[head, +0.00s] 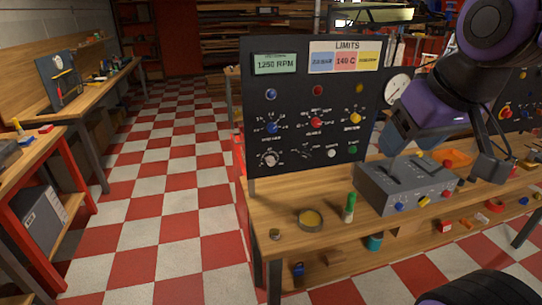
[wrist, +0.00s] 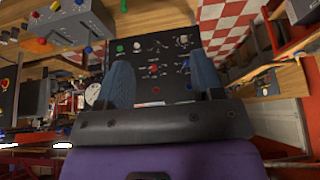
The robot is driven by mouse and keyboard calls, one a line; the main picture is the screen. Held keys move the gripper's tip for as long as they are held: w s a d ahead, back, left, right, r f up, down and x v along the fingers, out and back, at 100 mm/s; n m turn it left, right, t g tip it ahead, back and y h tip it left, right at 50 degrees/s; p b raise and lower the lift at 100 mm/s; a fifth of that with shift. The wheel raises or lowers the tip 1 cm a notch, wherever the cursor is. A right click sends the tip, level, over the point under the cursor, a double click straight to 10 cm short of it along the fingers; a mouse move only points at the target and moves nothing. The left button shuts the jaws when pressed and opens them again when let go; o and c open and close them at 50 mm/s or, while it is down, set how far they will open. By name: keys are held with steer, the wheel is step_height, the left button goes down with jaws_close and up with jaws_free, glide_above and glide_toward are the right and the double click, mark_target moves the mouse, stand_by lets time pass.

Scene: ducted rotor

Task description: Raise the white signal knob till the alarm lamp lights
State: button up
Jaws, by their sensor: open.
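The black control panel (head: 290,130) stands upright on the wooden bench. A white knob (head: 270,158) with a dial scale sits at its lower left; it also shows in the upside-down wrist view (wrist: 183,39). Its lettering and exact setting are too small to read. A red lamp (head: 317,90) in the upper row looks dark; I cannot read whether it is labelled alarm. My gripper (wrist: 160,62) is open and empty, its two blue-grey fingers spread in front of the panel and apart from the knob.
Blue (head: 271,128), red (head: 316,123) and yellow (head: 355,117) knobs share the panel, with a white button (head: 331,153) and a green one (head: 352,149). A grey box (head: 405,185), a green-capped bottle (head: 349,207) and a round tin (head: 310,220) stand on the bench.

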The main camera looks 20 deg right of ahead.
mark_target(272, 162)
steer(key=w+a+f+m+t, duration=0.15)
steer(key=w+f, duration=0.25)
steer(key=w, duration=0.6)
steer(key=w+a+f+t, duration=0.1)
steer(key=w+f+t, duration=0.2)
steer(key=w, duration=0.8)
steer(key=w+a+f+m+t, duration=0.15)
steer(key=w+f, duration=0.25)
steer(key=w, duration=0.6)
steer(key=w+a+f+t, duration=0.1)
steer(key=w+f+t, duration=0.25)
steer(key=f, duration=0.75)
steer(key=w+a+f+t, duration=0.2)
steer(key=w+f+t, duration=0.15)
steer(key=f, duration=0.85)
steer(key=shift+m, duration=0.4)
steer(key=w, duration=1.1)
steer(key=shift+d+r, duration=0.1)
steer(key=shift+r, duration=0.15)
steer(key=c, duration=0.9)
